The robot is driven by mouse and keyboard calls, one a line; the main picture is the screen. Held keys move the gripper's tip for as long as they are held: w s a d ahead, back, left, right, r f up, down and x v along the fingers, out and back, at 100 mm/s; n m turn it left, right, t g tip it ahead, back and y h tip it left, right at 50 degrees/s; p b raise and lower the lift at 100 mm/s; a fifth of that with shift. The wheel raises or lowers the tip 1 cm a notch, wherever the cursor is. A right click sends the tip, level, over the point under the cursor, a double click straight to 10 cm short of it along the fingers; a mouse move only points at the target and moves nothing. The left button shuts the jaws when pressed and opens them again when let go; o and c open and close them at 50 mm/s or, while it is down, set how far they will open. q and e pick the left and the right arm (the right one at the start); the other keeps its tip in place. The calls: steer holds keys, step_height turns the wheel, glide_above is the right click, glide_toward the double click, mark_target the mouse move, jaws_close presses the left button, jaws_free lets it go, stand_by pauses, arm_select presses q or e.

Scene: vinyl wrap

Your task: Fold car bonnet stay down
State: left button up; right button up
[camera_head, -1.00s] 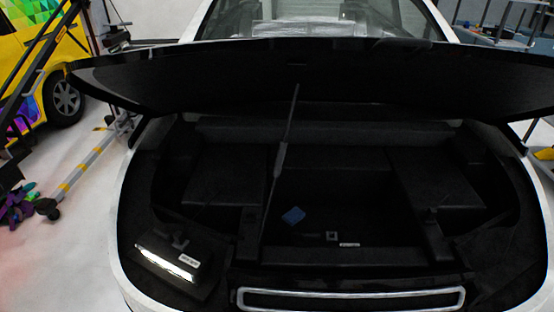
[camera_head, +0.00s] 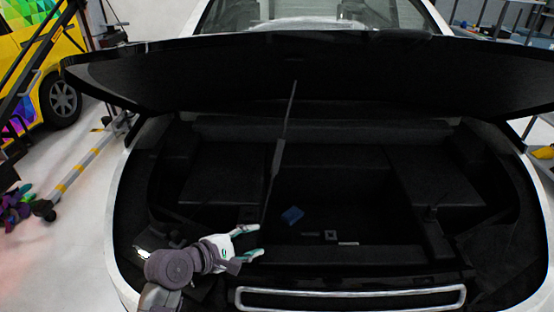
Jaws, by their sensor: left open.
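The bonnet stay (camera_head: 278,158) is a thin grey rod with a thicker middle. It stands tilted in the front bay, from its lower end near the bay's left-centre ridge up to the raised bonnet (camera_head: 330,75). The black bonnet spans the top of the view. My left gripper (camera_head: 258,242) is open and empty at the lower left of the bay, fingers pointing right. It is just below the stay's lower end; whether it touches anything cannot be told. My right gripper is not in view.
A silver-framed front panel (camera_head: 350,299) edges the car's front. A yellow car (camera_head: 40,70) and a striped stand leg (camera_head: 85,170) are at left.

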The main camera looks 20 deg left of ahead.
mark_target(274, 161)
arm_select(q)
steer(key=w+a+r+n+t+h, duration=0.1)
steer(key=w+a+r+n+t, duration=0.5)
steer(key=r+n, duration=0.5)
steer(key=shift+n+g, duration=0.4)
steer(key=shift+g, duration=0.1)
steer(key=x, duration=0.5)
steer(key=p+x, duration=0.1)
steer(key=x, duration=0.9)
steer(key=shift+f, duration=0.4)
jaws_close()
